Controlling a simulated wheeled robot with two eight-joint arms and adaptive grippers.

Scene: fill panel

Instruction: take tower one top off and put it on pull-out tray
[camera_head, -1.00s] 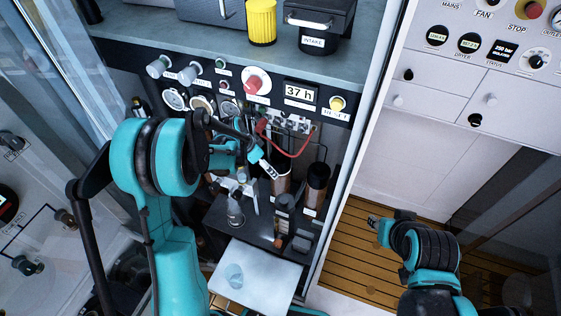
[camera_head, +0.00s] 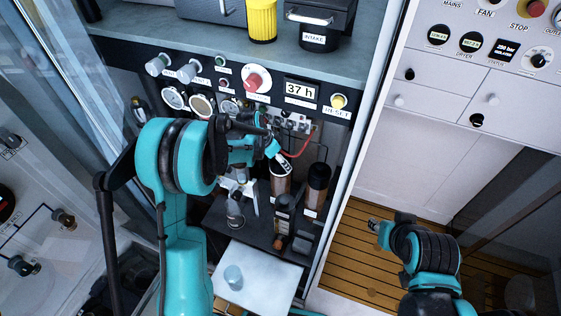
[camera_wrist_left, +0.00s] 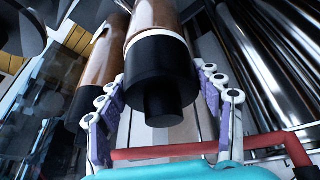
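Two brown cylindrical towers with black tops stand side by side in the cabinet. My left gripper (camera_head: 276,150) is at the upper end of the left tower (camera_head: 280,183); which number it bears is not legible. In the left wrist view, the fingers (camera_wrist_left: 165,105) are spread on either side of that tower's black top (camera_wrist_left: 160,70); firm contact cannot be told. The other tower (camera_head: 317,186) stands to its right, with its black top at left in the wrist view (camera_wrist_left: 80,115). The white pull-out tray (camera_head: 268,283) is below. My right gripper (camera_head: 375,230) is over the slatted floor, its opening unclear.
A small translucent cup (camera_head: 233,277) stands on the tray. A red hose (camera_head: 300,149) runs close by the left gripper and crosses the wrist view (camera_wrist_left: 200,149). Dark bottles (camera_head: 283,215) stand in front of the towers. A gauge panel (camera_head: 245,85) overhangs behind.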

